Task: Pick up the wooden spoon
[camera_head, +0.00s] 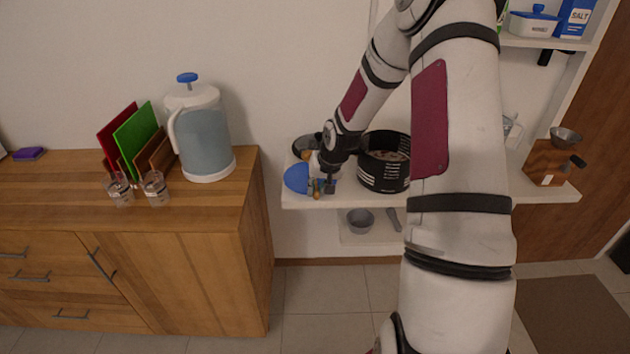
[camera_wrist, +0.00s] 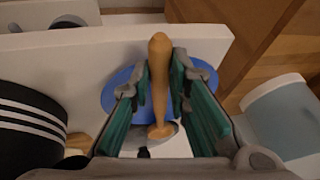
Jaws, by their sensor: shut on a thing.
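The wooden spoon (camera_wrist: 159,62) lies lengthwise between the two teal-padded fingers of my gripper (camera_wrist: 160,82) in the wrist view. Its rounded handle end points away and its other end is near the palm. My gripper is shut on it. In the head view my gripper (camera_head: 326,185) is low over the left end of the white shelf, and a small brown part of the spoon (camera_head: 316,190) shows beside the fingers. I cannot tell whether the spoon touches anything below.
A round blue object (camera_head: 297,178) is just left of my gripper and shows beneath the spoon in the wrist view (camera_wrist: 117,90). A black striped pot (camera_head: 383,178) stands close on the right. The wooden counter (camera_head: 215,220) with a kettle (camera_head: 203,140) is left, across a gap.

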